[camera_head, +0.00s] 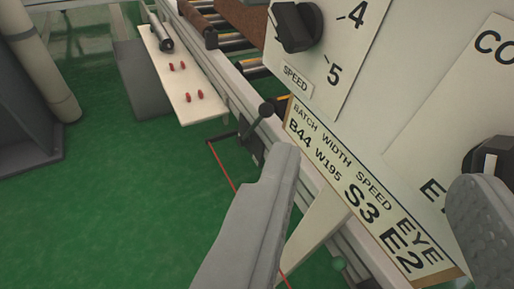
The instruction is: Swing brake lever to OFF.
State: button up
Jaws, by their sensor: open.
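The lever's base is partly hidden near the left finger.
The control panel (375,140) fills the right side, with a black SPEED knob (297,27) and another dark knob (490,158). A white shelf (190,75) with red pieces and a metal cylinder lies at upper left. Green floor (110,200) is open at left; a red line runs below the lever.

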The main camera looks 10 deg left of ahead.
jog(key=w+a+f+n+g+h, duration=0.1)
jog(key=w+a+f+n+g, duration=0.1)
jog(key=w+f+n+g, duration=0.3)
jog(key=w+a+f+n+g+h, duration=0.1)
jog(key=w+a+f+n, duration=0.15)
jog(key=f, duration=0.45)
jog(key=n+t+h, duration=0.3)
jog(key=n+h, duration=0.9)
jog(key=n, duration=0.6)
send_near(259, 111)
jog(key=x, duration=1.1)
jog(key=shift+w+d+f, duration=0.1)
jog(key=shift+w+d, duration=0.1)
jog(key=shift+w, duration=0.05)
grip_shut()
